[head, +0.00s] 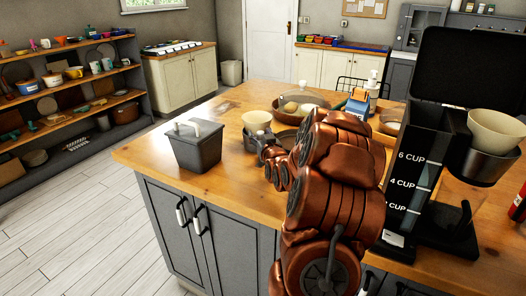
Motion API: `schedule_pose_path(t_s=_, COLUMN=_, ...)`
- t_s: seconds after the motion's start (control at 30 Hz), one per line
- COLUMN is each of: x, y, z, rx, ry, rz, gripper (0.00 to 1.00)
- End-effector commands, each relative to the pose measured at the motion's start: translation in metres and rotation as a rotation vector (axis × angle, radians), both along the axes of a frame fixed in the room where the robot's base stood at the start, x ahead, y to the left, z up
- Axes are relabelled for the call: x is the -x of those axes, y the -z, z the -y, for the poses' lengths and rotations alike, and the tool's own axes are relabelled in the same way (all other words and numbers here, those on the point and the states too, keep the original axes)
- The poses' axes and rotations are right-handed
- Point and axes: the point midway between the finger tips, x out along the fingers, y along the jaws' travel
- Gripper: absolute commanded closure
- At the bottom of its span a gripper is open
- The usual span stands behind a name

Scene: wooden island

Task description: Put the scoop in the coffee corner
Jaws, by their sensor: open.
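My copper arm reaches over the wooden island, and my gripper (257,145), partly hidden by the arm, is the dark jointed piece at its far end. It is open. A cream cone-shaped cup (257,121) shows just beyond it; I cannot tell whether they touch. I cannot clearly make out a scoop. A dark grey bin (196,150) stands left of the gripper near the island's edge, with pale pieces at its top. A black coffee maker (420,165) with cup markings stands at the right, with a cream filter cone (494,132) on its right side.
Behind my arm are a round pan (283,103), a blue carton (358,105) and a wire rack. The island top (225,100) is clear behind the bin. Shelves (65,90) with dishes stand at the left. Floor (85,220) is free left of the island.

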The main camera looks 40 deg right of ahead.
Motion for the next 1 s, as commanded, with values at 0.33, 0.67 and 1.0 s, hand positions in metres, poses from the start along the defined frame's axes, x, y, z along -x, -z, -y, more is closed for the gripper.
schedule_pose_path(t_s=0.33, x=0.0001, y=-0.0003, z=0.0000, rx=0.001, ry=0.000, rz=0.000, gripper=0.73)
schedule_pose_path(t_s=0.67, x=0.0003, y=-0.0004, z=0.0001, rx=0.001, ry=0.000, rz=0.000, gripper=1.00)
schedule_pose_path(t_s=1.0, x=0.0002, y=-0.0006, z=0.0002, rx=0.001, ry=0.000, rz=0.000, gripper=1.00)
